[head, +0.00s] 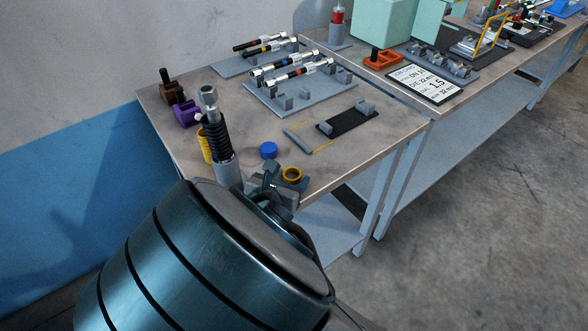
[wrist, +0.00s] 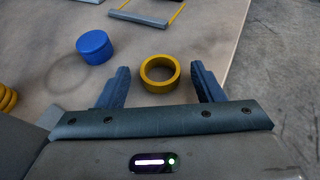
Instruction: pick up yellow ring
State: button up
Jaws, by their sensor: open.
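The yellow ring (head: 292,175) lies flat on the table near its front edge. In the wrist view the ring (wrist: 160,86) sits between the tips of my two fingers, nearer the right finger, with a gap on each side. My gripper (wrist: 165,88) is open and empty. In the head view my gripper (head: 280,184) is at the near side of the ring, partly hidden behind my arm. I cannot tell its exact height above the table.
A blue cap (wrist: 94,47) stands just left of the ring. A yellow coiled piece (head: 205,146) and a black-and-silver tool (head: 215,130) stand further left. A grey bar (head: 298,140) and black plate (head: 347,121) lie behind. The table's right edge (head: 372,150) is close by.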

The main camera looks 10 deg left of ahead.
jog(key=c, duration=1.1)
jog(key=shift+o, duration=0.2)
jog(key=shift+r, duration=0.15)
